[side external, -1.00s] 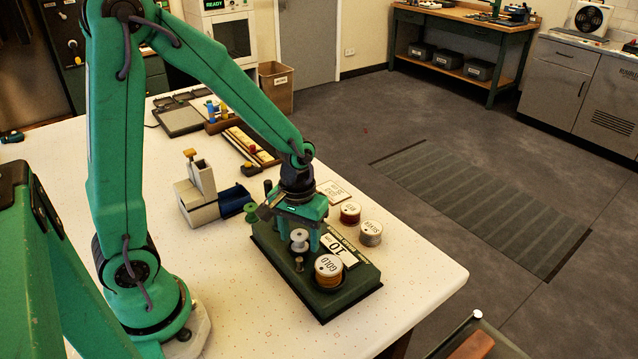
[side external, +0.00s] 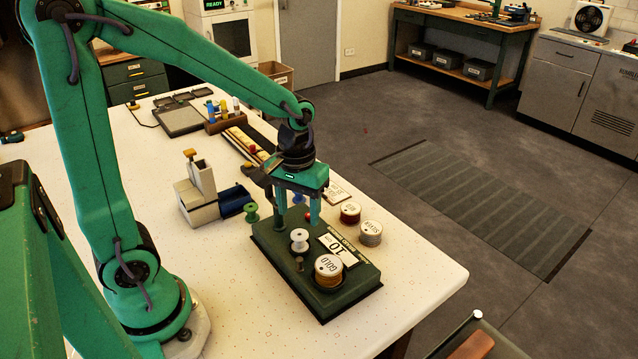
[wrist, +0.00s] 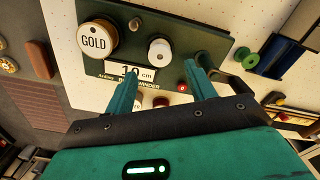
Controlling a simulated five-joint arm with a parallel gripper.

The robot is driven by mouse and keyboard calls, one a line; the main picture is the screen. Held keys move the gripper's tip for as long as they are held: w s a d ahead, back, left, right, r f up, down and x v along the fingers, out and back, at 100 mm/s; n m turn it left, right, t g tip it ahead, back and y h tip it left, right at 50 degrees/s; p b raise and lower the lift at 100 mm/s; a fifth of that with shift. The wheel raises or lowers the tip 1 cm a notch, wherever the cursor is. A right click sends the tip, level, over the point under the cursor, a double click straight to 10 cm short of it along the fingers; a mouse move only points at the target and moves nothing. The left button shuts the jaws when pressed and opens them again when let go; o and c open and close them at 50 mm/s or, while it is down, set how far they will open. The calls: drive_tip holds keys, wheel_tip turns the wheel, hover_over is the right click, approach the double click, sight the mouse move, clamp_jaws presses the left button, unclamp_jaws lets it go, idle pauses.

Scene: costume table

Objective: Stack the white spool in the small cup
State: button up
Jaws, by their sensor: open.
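The white spool (side external: 299,240) stands upright on the green bobbin winder (side external: 350,284). It also shows in the wrist view (wrist: 160,51), ahead of the gap between the fingertips. My gripper (side external: 298,222) is open and empty, fingers down, above and slightly behind the white spool. In the wrist view my gripper (wrist: 162,67) has its fingers wide apart with nothing between them. I cannot clearly tell a small cup; whatever is under the white spool is hidden by it. A small brass post (side external: 299,264) stands just in front of the spool.
The gold spool (side external: 328,269) sits on the winder near the white one. A green spool (side external: 251,212) is left of the winder. A red spool (side external: 350,212) and a silver spool (side external: 370,233) stand to its right. A cream machine (side external: 205,193) stands behind left. The front table is clear.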

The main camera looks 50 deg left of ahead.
sight(299, 234)
wheel_tip(299, 234, up, 6)
drive_tip(key=shift+f, duration=0.25)
idle(0.6)
drive_tip(key=s+r+m+t, duration=0.5)
drive_tip(key=s+r, duration=0.1)
drive_tip(key=s, duration=0.2)
drive_tip(key=shift+s+t, duration=0.3)
idle(1.4)
